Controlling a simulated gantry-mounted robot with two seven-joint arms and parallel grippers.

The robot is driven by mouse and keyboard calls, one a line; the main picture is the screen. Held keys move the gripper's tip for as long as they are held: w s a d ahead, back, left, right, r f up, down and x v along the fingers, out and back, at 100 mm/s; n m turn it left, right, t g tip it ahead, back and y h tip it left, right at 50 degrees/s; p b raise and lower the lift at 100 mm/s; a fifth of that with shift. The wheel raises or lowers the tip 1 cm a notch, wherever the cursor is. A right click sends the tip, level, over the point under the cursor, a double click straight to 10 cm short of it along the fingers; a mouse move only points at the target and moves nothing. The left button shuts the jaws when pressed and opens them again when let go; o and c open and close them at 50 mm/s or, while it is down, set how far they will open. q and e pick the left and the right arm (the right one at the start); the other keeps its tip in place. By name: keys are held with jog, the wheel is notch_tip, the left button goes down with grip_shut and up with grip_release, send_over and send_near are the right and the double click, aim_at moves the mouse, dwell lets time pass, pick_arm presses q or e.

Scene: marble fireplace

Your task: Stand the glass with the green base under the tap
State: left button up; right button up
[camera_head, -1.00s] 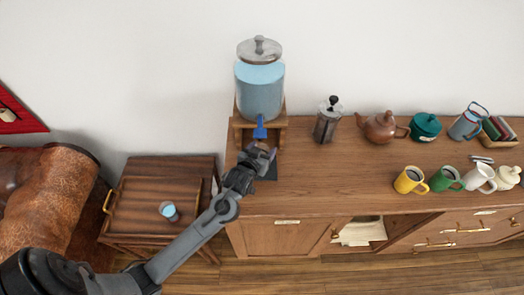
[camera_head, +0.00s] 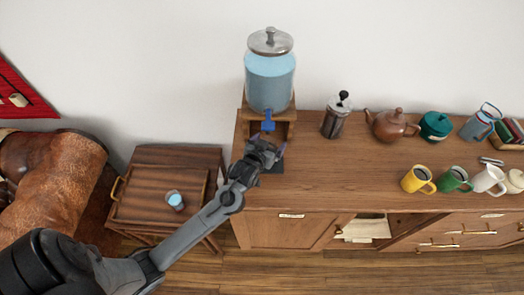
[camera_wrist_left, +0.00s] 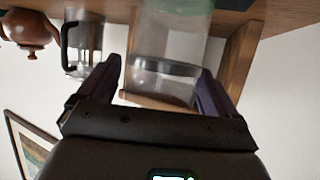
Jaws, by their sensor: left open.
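The drink dispenser (camera_head: 270,82) stands on a wooden stand, with its blue tap (camera_head: 268,122) at the front. My left gripper (camera_head: 268,152) is just in front of and below the tap. In the left wrist view, which is upside down, the clear glass with the green base (camera_wrist_left: 168,45) stands on the counter. Its green base shows at the top of that view and its rim lies between the fingers of my left gripper (camera_wrist_left: 152,85), which are open and apart on either side. In the head view my gripper hides the glass. My right gripper is not in view.
A dark mat (camera_head: 275,168) lies partly hidden under my gripper. A French press (camera_head: 335,118), a brown teapot (camera_head: 390,125) and several mugs stand to the right on the counter. Another glass (camera_head: 175,200) with light blue stands on the tray table (camera_head: 145,207) at left.

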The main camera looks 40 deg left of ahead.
pick_arm(q)
jog(key=p+v, duration=0.2)
jog(key=v, duration=0.9)
jog(key=s+d+f+m+g+h, duration=0.2)
jog(key=s+d+f+g, duration=0.1)
jog(key=s, duration=0.6)
jog(key=s+d+f+m+g+h, duration=0.2)
jog(key=s+d+g, duration=0.4)
jog(key=s, duration=0.4)
jog(key=shift+d+f+m, duration=0.4)
jog(key=shift+f+m, duration=0.35)
jog(key=shift+m, duration=0.05)
jog(key=shift+r, duration=0.15)
